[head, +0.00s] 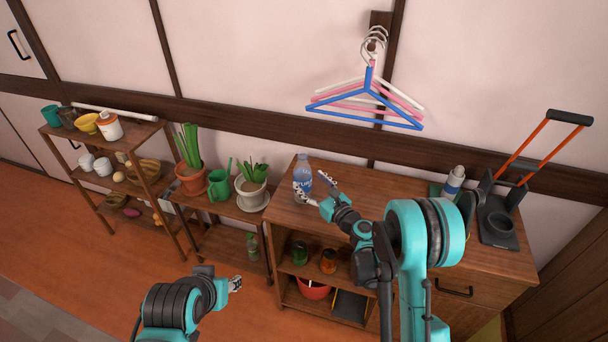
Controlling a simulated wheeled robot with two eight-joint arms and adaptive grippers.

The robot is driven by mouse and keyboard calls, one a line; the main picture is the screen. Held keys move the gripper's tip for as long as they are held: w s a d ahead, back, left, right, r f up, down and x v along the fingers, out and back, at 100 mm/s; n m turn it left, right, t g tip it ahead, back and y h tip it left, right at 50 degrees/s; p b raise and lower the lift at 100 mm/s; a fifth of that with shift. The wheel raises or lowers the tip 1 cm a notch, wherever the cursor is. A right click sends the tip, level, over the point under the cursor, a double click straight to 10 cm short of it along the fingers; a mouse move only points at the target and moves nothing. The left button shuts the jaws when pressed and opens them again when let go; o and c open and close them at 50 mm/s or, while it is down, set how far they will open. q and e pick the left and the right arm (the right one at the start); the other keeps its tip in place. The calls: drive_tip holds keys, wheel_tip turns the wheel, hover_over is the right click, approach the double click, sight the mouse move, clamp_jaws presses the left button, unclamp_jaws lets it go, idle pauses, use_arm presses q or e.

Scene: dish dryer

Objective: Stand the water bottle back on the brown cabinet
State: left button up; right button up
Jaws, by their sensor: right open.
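The water bottle (302,173), clear with a blue label, stands upright on the brown cabinet (359,215), near the left end of its top. My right gripper (315,189) is open just to the right and front of the bottle. One fingertip overlaps the bottle's lower part in the picture and the other is to its right. I cannot tell whether either touches it. My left gripper (236,284) is low in front of the shelves, away from the bottle. It is too small to tell whether it is open.
A lower plant stand (224,234) with potted plants and a green watering can adjoins the cabinet on the left. Hangers (368,96) hang on the wall above. A white bottle (453,182) and a dark folding cart (497,220) occupy the cabinet's right end. Its middle top is clear.

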drive_tip(key=v, duration=0.4)
drive_tip(key=shift+d+r+p, duration=0.1)
drive_tip(key=shift+p, duration=0.2)
drive_tip(key=n+g+b, duration=0.2)
drive_tip(key=n+g, duration=0.1)
drive_tip(key=n, duration=0.5)
approach(308, 179)
drive_tip(key=s+a+r, duration=0.2)
drive_tip(key=s+a, duration=0.1)
drive_tip(key=s, duration=0.1)
drive_tip(key=s+d+r+n+g+h, duration=0.1)
drive_tip(key=s+d+n+g+h, duration=0.15)
drive_tip(key=s+n, duration=0.55)
drive_tip(key=s+d+n+g+h, duration=0.1)
drive_tip(key=s+d+n+h, duration=0.2)
drive_tip(key=s, duration=0.6)
drive_tip(key=s+d+f+n+g+h, duration=0.1)
drive_tip(key=s+d+n+h, duration=0.3)
drive_tip(key=s+d+n, duration=0.3)
drive_tip(key=s+n, duration=0.2)
drive_tip(key=n, duration=0.1)
drive_tip(key=shift+d+f, duration=0.2)
drive_tip(key=shift+f, duration=0.15)
